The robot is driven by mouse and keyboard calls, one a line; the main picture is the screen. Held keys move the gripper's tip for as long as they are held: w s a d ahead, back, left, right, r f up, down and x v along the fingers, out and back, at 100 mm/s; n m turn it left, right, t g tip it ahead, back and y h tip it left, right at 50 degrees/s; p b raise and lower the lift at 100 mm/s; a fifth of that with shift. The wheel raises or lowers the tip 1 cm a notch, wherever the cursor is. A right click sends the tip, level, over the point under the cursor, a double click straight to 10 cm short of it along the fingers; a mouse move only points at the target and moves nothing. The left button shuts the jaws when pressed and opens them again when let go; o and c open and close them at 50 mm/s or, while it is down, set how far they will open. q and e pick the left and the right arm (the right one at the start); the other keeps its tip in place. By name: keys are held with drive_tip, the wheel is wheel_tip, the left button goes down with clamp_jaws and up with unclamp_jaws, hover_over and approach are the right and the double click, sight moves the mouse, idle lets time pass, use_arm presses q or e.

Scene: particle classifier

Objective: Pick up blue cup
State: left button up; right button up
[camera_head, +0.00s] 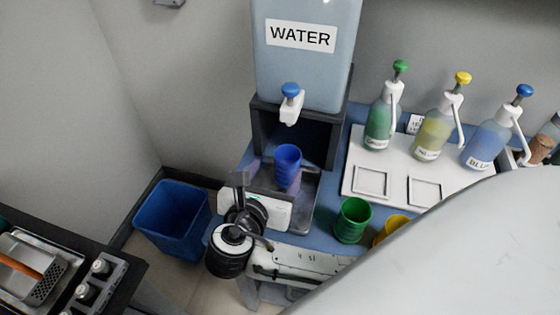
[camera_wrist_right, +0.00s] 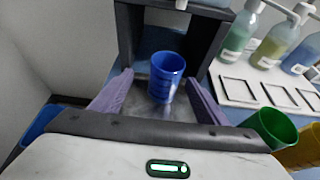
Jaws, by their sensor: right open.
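The blue cup (camera_head: 287,160) stands upright on the dark tray of the water dispenser, below its tap. It also shows in the right wrist view (camera_wrist_right: 166,76), near the middle. My right gripper (camera_head: 275,172) is open, its purple fingers pointing toward the dispenser. In the right wrist view the cup stands between the two fingers (camera_wrist_right: 158,78), with a visible gap to the left finger and a smaller one to the right finger. My left gripper is not in view.
The water dispenser (camera_head: 264,122) rises behind the cup, its tap (camera_head: 290,106) above it. A green cup (camera_head: 352,220) and a partly hidden yellow cup (camera_head: 391,228) stand to the right. Pump bottles stand on a white board (camera_head: 362,155). A blue bin (camera_head: 172,218) is on the left.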

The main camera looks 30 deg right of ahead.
sight(285, 167)
drive_tip(key=shift+w+d+f, duration=0.15)
drive_tip(key=shift+d, duration=0.3)
drive_tip(key=shift+w+d+f, duration=0.15)
drive_tip(key=shift+d, duration=0.25)
drive_tip(key=shift+w+d+f, duration=0.15)
drive_tip(key=shift+d, duration=0.05)
drive_tip(key=x, duration=0.4)
drive_tip(key=shift+d, duration=0.4)
drive_tip(key=shift+d+f, duration=0.1)
drive_tip(key=shift+d, duration=0.05)
drive_tip(key=shift+w, duration=0.1)
drive_tip(key=c, duration=1.1)
drive_tip(key=shift+c, duration=1.2)
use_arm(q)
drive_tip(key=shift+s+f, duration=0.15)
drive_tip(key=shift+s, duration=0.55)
